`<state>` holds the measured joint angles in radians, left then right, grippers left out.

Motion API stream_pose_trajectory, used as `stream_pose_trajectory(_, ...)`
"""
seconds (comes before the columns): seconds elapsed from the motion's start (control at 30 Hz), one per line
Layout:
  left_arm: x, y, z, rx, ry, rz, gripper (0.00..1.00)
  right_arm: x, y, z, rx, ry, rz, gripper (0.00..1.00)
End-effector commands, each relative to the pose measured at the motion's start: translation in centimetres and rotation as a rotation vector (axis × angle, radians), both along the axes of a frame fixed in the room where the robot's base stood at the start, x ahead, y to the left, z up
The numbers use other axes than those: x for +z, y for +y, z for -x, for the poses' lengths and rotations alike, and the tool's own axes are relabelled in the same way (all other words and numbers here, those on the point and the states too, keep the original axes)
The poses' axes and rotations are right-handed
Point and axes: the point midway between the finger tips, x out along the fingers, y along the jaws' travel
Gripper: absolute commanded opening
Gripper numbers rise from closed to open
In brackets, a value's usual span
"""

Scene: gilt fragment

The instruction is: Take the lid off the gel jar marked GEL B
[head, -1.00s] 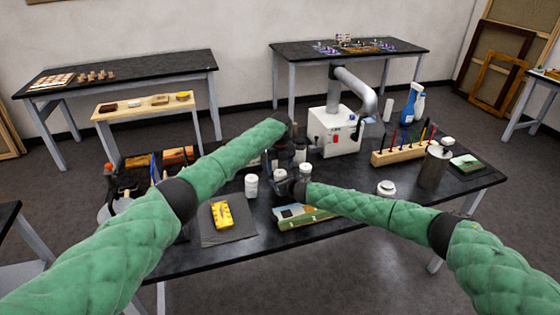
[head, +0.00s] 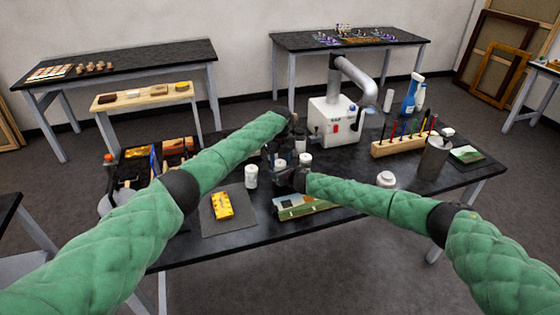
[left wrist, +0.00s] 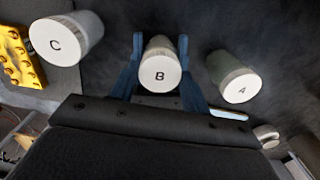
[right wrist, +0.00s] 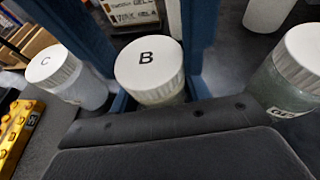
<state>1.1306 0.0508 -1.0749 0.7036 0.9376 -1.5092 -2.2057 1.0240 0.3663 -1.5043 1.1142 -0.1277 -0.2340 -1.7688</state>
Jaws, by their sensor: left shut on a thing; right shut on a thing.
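The jar marked B (right wrist: 148,65) stands between the blue fingers in the right wrist view, its white lid facing up. It also shows in the left wrist view (left wrist: 160,72). My left gripper (head: 290,130) is shut around it, apparently at the lid. My right gripper (head: 290,178) is shut around it, apparently lower on its body. The lid looks seated, and the exact contact heights are hard to tell. Jar C (left wrist: 68,38) stands to the left and jar A (left wrist: 235,77) to the right, both apart from jar B. Arms and fingers partly hide jar B in the head view.
A yellow block (head: 221,205) lies on a grey mat in front of jar C. A painted panel (head: 305,207) lies just in front of the right gripper. A white machine with a duct (head: 337,122) stands behind. A rack of tools (head: 405,143) and a metal canister (head: 434,158) stand to the right.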

Motion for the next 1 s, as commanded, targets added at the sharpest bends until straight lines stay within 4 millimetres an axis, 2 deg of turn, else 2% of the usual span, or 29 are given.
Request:
stream_pose_trajectory(0.5,0.03,-0.15,0.00,0.712,0.001,0.003,0.19,0.04,-0.04,-0.03,-0.001,0.000,0.000,0.00)
stream_pose_trajectory(0.7,0.08,-0.07,-0.03,0.816,0.000,0.001,0.19,0.04,-0.02,-0.02,0.000,0.000,0.000,0.00)
stream_pose_trajectory(0.97,0.07,-0.07,-0.03,0.819,-0.001,0.001,0.19,0.03,0.00,-0.02,0.000,0.000,0.000,0.00)
stream_pose_trajectory(1.0,0.07,-0.07,-0.03,0.819,-0.001,0.001,0.51,0.03,0.00,-0.02,0.000,0.000,0.000,0.00)
